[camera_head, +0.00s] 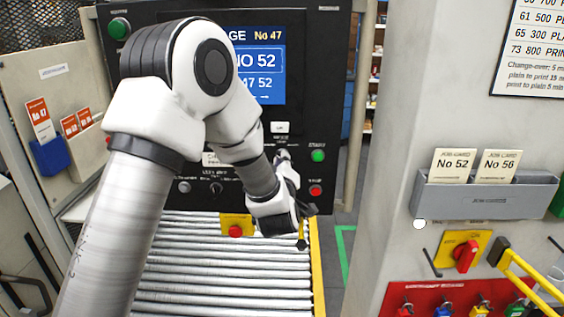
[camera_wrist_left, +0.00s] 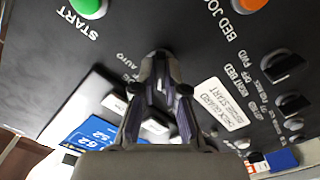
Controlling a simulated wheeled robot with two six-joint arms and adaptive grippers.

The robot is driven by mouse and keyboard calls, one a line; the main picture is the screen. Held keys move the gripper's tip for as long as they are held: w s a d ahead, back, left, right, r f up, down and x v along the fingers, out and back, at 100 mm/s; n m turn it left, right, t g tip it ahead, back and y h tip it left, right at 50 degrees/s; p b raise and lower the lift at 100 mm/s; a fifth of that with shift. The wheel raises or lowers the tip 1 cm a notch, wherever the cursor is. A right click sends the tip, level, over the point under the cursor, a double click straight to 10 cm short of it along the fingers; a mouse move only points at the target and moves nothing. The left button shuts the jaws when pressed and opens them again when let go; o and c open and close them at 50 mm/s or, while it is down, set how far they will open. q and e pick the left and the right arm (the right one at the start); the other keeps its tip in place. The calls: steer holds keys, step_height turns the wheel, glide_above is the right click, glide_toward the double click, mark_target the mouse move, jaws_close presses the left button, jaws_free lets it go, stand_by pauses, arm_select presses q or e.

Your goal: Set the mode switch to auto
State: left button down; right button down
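My left gripper (camera_head: 285,172) reaches up to the black control panel (camera_head: 335,60), just left of the green start button (camera_head: 318,155) and red stop button (camera_head: 315,190). In the left wrist view the two dark fingertips (camera_wrist_left: 166,75) are close to the panel face, beside the printed word AUTO (camera_wrist_left: 114,56). The fingers stand a narrow gap apart at the tips. The mode switch is mostly hidden by the fingers, so I cannot tell its setting or whether they grip it. My right gripper is not in view.
Other dark knobs (camera_wrist_left: 282,66) and a CHECK GUARD label (camera_wrist_left: 222,103) are near the gripper in the left wrist view. A roller conveyor (camera_head: 200,285) with a red button (camera_head: 235,231) lies below. A grey card holder (camera_head: 484,196) hangs on the pillar at right.

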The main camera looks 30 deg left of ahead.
arm_select(q)
steer(key=shift+m, duration=0.3)
steer(key=shift+s+f+m+p, duration=0.1)
steer(key=shift+m+p, duration=1.5)
steer(key=shift+m, duration=7.2)
steer(key=c, duration=1.2)
jaws_free()
steer(key=shift+a, duration=0.1)
